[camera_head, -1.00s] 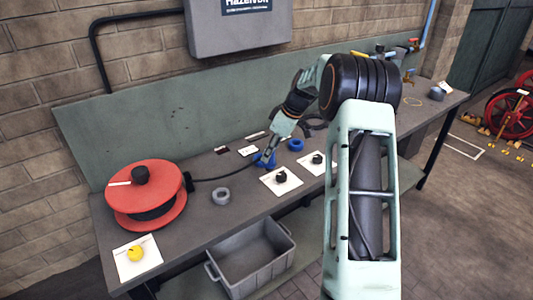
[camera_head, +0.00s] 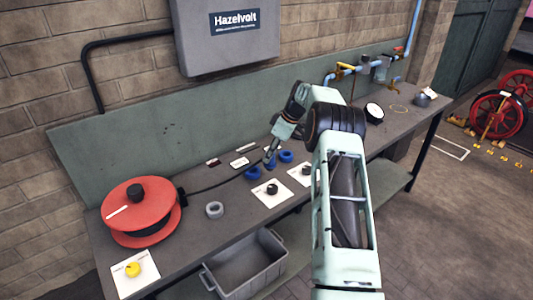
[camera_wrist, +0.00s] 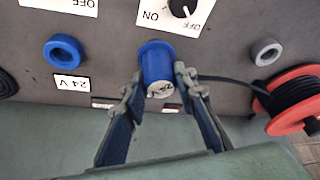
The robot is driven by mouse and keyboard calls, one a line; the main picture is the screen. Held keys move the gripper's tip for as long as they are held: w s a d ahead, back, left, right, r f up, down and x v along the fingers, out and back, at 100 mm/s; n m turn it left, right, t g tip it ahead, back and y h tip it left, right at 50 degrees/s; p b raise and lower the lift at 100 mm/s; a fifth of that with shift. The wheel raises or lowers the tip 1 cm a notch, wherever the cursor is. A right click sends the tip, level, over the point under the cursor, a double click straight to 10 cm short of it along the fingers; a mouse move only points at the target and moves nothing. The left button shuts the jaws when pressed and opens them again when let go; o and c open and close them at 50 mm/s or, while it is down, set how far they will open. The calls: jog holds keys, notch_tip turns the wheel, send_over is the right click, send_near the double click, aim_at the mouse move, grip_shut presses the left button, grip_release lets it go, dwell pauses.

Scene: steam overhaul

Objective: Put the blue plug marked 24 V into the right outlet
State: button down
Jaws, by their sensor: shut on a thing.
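My gripper (camera_wrist: 160,85) is shut on the blue plug (camera_wrist: 158,62), which has a white marked patch on its near end. In the head view my gripper (camera_head: 271,150) holds the plug (camera_head: 270,163) low over the bench, between two blue ring outlets. The right blue outlet (camera_head: 286,156) shows in the wrist view (camera_wrist: 63,50) beside a "24 V" card (camera_wrist: 72,83), apart from the plug. The left blue outlet (camera_head: 253,173) is hidden in the wrist view, apparently behind the plug. Whether the plug touches anything below is unclear.
A black cable (camera_wrist: 235,80) runs from the plug to the red reel (camera_head: 143,210). A grey ring (camera_head: 214,210) lies left of two dial cards (camera_head: 271,194) (camera_head: 304,173). A grey crate (camera_head: 245,262) stands below. The backboard (camera_head: 150,140) rises behind.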

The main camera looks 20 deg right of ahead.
jog(key=shift+w+d+p, duration=0.75)
jog(key=shift+w+d, duration=0.6)
jog(key=shift+d, duration=0.05)
jog(key=shift+w, duration=0.1)
